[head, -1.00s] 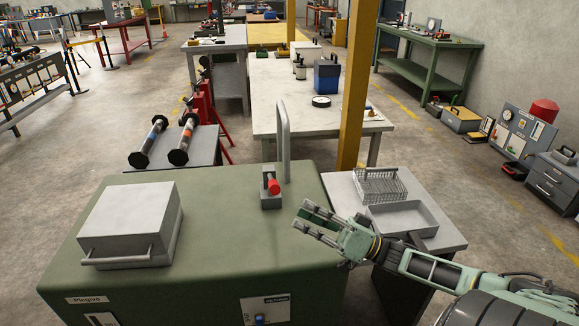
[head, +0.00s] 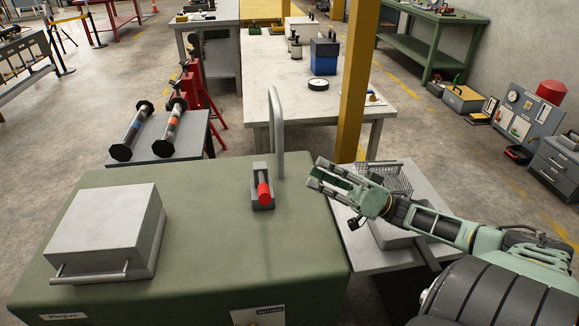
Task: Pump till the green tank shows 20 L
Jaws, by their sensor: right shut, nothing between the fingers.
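The green tank (head: 210,255) is a large box with rounded edges, filling the lower left of the head view. A grey block with a red-gripped lever (head: 264,193) stands on its top near the back right, beside a bent grey pipe (head: 278,135). A white label (head: 62,316) is on its front face at the bottom edge. No litre reading is visible; most of the front face is cut off. My right gripper (head: 317,176) is shut and empty, to the right of the red grip and apart from it. My left gripper is not in view.
A grey lidded box (head: 108,228) with a bar handle sits on the tank's left. At the right, a grey side table (head: 375,262) holds a wire basket (head: 388,178) and a tray, partly behind my arm. A yellow post (head: 354,95) rises behind my gripper.

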